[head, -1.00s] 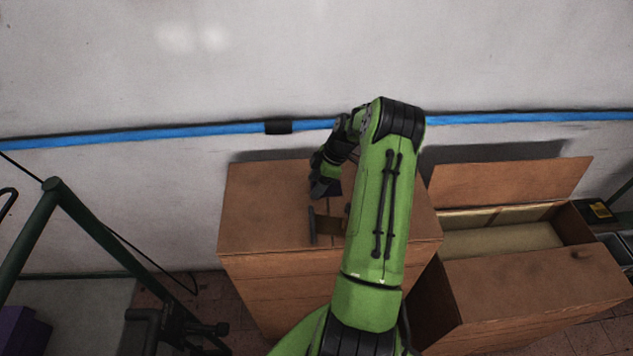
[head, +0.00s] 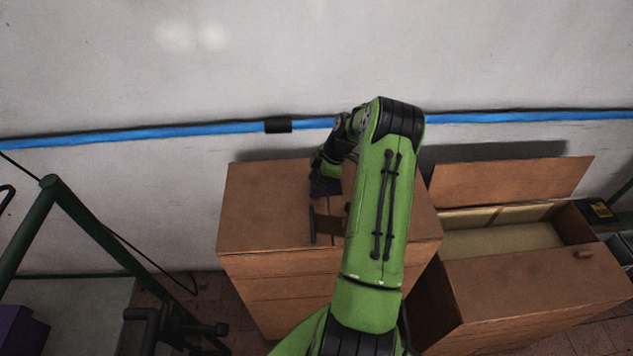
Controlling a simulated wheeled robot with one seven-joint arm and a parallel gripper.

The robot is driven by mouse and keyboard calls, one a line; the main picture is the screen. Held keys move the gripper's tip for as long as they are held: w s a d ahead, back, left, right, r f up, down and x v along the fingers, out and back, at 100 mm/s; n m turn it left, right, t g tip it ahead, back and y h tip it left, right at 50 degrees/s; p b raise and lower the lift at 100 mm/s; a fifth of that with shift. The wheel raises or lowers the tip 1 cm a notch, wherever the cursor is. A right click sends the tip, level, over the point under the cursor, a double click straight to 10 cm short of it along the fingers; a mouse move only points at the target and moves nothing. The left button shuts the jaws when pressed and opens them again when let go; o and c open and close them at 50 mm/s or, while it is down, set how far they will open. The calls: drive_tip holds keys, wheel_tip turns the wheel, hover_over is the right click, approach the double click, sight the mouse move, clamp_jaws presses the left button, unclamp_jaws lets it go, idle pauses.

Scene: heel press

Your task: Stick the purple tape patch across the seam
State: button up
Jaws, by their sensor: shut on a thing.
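My gripper (head: 325,188) is low over the top of the closed brown box (head: 265,205), at the end of my down-bent arm. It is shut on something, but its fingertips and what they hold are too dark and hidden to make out. A dark purple patch (head: 334,186) shows just beside the gripper on the box top, partly covered. A thin seam (head: 331,242) runs along the box top. A dark upright bar with a brown piece (head: 328,223) reaching right shows just in front of the gripper; my arm hides its right end.
An open brown box (head: 540,285) with a raised flap stands at the right. A blue pipe (head: 200,131) with a black clamp (head: 278,125) runs along the wall behind. A green frame (head: 50,215) stands at the left. The left part of the box top is clear.

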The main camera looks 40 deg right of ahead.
drive_tip(key=shift+s+f, duration=0.1)
drive_tip(key=shift+f, duration=0.05)
drive_tip(key=o, duration=0.9)
drive_tip(key=shift+f, duration=0.1)
drive_tip(key=shift+a, duration=0.1)
drive_tip(key=shift+o, duration=0.7)
drive_tip(key=shift+s, duration=0.1)
drive_tip(key=shift+w+r+p, duration=0.2)
drive_tip(key=shift+r+p, duration=1.65)
drive_tip(key=shift+r, duration=1.9)
